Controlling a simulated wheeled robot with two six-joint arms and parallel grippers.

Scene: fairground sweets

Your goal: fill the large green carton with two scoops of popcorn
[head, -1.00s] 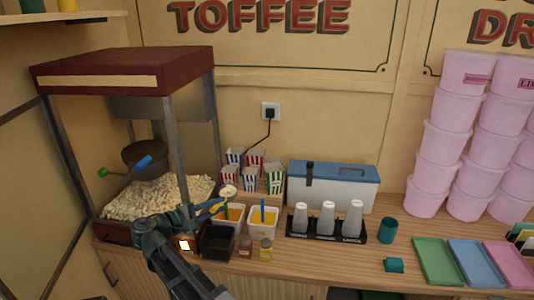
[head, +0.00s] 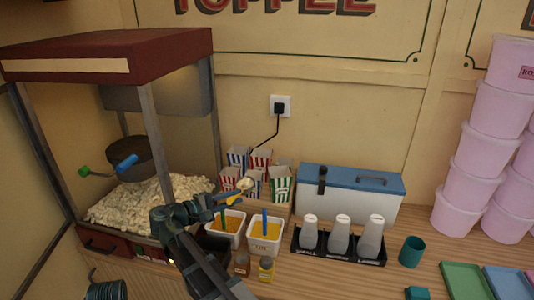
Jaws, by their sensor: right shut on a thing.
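The green-striped carton (head: 281,186) stands upright at the right front of a group of striped cartons. No popcorn shows at its top. A popcorn heap (head: 140,207) lies inside the popcorn machine at left. The fingers partly hide the handle.
Two white tubs (head: 265,244) with yellow contents and coloured handles stand below the scoop, beside a dark bin (head: 216,246). Small jars (head: 266,268) stand in front. A rack of white-capped bottles (head: 340,255) and a blue-lidded box (head: 350,200) are at right. The machine's front post (head: 155,140) rises near my arm.

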